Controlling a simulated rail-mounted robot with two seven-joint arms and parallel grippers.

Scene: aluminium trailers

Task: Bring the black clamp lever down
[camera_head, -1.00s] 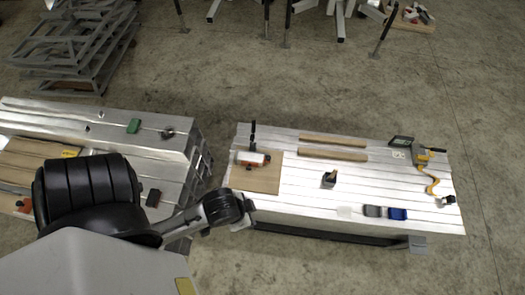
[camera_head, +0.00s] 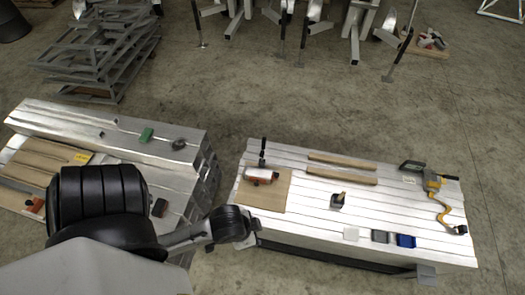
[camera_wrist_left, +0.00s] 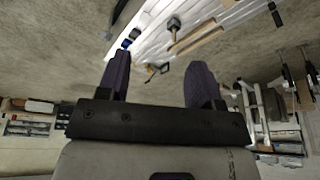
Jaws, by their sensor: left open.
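The black clamp lever (camera_head: 263,150) stands upright in the head view. My left gripper (camera_head: 253,240) is in front of that bed's near left corner, apart from the lever and clamp. In the left wrist view its two dark fingers (camera_wrist_left: 158,78) are spread with nothing between them. A black upright piece at the top right of that view may be the lever; I cannot tell. My right gripper is not in view.
The left bed (camera_head: 110,133) holds a green block (camera_head: 146,135). A floor gap separates the beds.

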